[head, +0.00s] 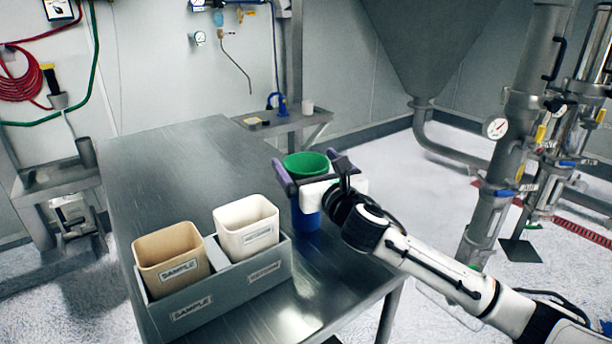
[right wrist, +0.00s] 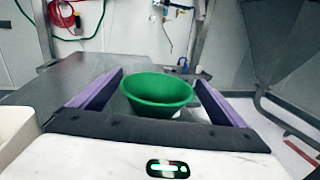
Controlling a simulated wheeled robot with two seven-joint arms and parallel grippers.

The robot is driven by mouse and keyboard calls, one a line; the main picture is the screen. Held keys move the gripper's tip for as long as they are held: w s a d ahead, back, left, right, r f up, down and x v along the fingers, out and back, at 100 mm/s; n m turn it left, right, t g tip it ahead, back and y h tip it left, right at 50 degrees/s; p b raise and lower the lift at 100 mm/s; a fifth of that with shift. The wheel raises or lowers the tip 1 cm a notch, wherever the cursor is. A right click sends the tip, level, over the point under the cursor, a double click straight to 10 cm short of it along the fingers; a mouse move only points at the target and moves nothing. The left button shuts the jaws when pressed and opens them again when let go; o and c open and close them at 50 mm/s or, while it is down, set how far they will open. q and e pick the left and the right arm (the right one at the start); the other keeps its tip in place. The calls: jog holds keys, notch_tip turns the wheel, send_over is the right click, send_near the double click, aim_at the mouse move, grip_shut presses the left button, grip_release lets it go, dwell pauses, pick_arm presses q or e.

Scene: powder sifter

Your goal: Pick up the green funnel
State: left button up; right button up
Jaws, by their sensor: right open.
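The green funnel (head: 306,164) sits upright on top of a blue container (head: 304,219) near the right edge of the steel table. My right gripper (head: 303,162) is open, with its purple fingers on either side of the funnel. In the right wrist view the funnel (right wrist: 158,92) shows between the two spread fingers, with a gap on each side. The funnel's lower part is hidden behind the gripper body. My left gripper is not in view.
A grey tray (head: 222,300) on the steel table (head: 165,160) holds a tan bin (head: 172,262) and a white bin (head: 246,228), left of the funnel. The back of the table is clear. A steel hopper (head: 425,45) and pipes stand behind at right.

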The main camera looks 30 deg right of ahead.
aim_at(299, 154)
jog(key=w, duration=0.4)
jog(key=shift+d, duration=0.15)
jog(key=shift+c, duration=0.6)
jog(key=c, duration=1)
